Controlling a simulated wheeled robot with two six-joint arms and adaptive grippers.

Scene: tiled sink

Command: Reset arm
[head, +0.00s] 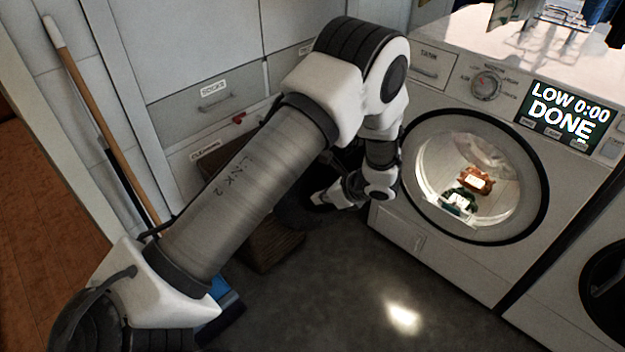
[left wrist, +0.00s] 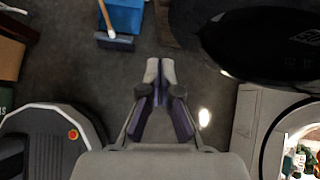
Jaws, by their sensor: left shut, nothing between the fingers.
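My left arm reaches across the head view from the lower left, and its left gripper (head: 322,197) is small and partly dark beside the washing machine (head: 400,215). In the left wrist view the left gripper (left wrist: 160,68) has its two fingertips together, with nothing between them, over the dark floor. My right gripper is in neither view.
The machine's round opening shows clothes (head: 474,180) inside; its display (head: 565,115) reads "LOW 0:00 DONE". A drawer (head: 210,103) is labelled "SOCKS". A wooden-handled broom (head: 95,115) leans at left. A blue object (left wrist: 122,16) stands on the floor. Floor before the machine is clear.

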